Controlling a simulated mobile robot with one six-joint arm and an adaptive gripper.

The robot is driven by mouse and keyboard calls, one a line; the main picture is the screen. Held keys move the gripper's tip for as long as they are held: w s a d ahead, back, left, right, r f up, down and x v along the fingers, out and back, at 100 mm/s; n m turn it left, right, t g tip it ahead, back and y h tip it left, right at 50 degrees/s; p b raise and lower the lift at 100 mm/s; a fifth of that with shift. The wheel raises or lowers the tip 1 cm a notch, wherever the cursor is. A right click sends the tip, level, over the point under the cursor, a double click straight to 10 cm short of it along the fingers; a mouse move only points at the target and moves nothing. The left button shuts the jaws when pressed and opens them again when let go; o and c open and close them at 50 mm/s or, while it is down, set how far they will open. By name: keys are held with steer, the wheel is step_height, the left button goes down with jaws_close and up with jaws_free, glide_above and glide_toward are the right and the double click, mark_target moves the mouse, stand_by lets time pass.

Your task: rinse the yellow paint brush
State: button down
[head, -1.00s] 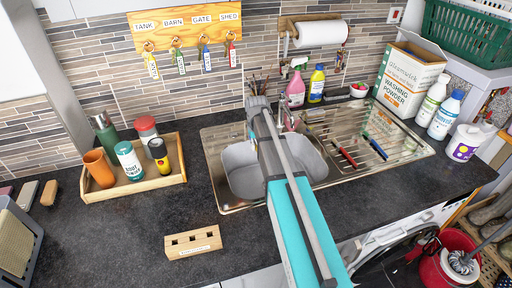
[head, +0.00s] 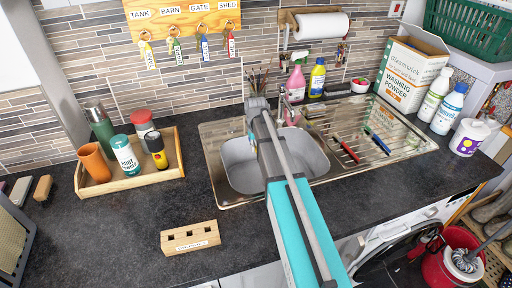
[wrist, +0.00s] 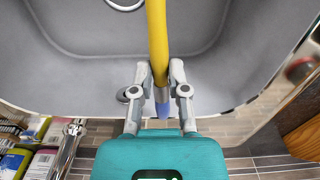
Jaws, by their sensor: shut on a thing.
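My gripper (wrist: 160,76) is shut on the yellow paint brush (wrist: 157,35), with one finger on each side of it. The brush has a long yellow handle, a metal collar and a bluish tip, which shows between the fingers in the wrist view. The grey sink basin (wrist: 80,72) lies behind the brush in that view. In the head view my gripper (head: 257,106) is over the back of the sink (head: 240,176), and my arm hides the brush and part of the basin. The tap (head: 290,98) stands just right of my gripper. I cannot tell whether water runs.
A red-handled tool (head: 346,150) and a blue one (head: 377,141) lie on the drainer (head: 325,128). A wooden block with holes (head: 190,238) stands on the front counter. A wooden tray (head: 130,186) with cups and tins is left. Pink and yellow bottles (head: 296,84) stand behind the drainer.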

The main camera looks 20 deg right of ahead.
mark_target(256, 180)
steer(key=shift+f+b, duration=8.15)
steer(key=shift+f, duration=0.25)
steer(key=shift+r, duration=0.1)
steer(key=shift+r+p, duration=9.8)
steer(key=shift+p, duration=0.1)
